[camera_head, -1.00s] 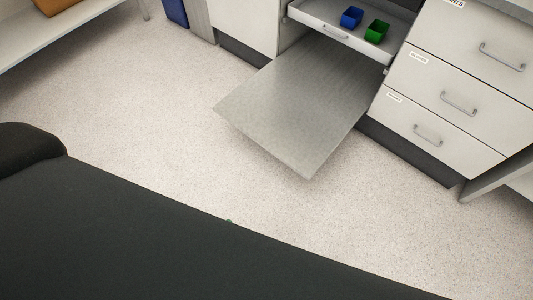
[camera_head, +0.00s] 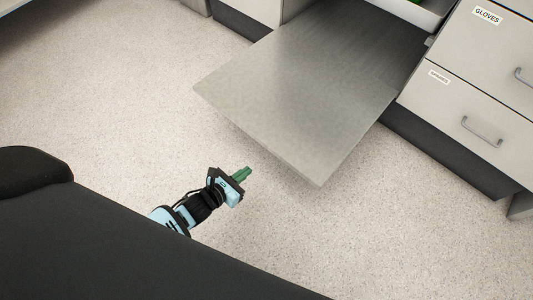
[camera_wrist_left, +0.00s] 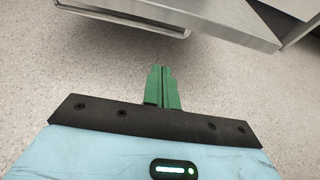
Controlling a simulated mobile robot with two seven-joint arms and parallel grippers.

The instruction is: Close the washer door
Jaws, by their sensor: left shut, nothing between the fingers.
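The washer door (camera_head: 300,80) is a flat grey metal panel, folded down and open, sticking out level from the cabinet in the head view. Its edge also shows at the top of the left wrist view (camera_wrist_left: 225,22). My left gripper (camera_head: 244,174) is low over the floor, in front of the door's near edge and apart from it in the picture. Its green fingers (camera_wrist_left: 162,85) are together with nothing between them. My right gripper is not in view.
Drawers with handles (camera_head: 482,131) stand right of the door, one labelled GLOVES. A white tray or drawer (camera_head: 415,12) shows partly above the door. Speckled floor (camera_head: 130,95) is clear to the left and in front.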

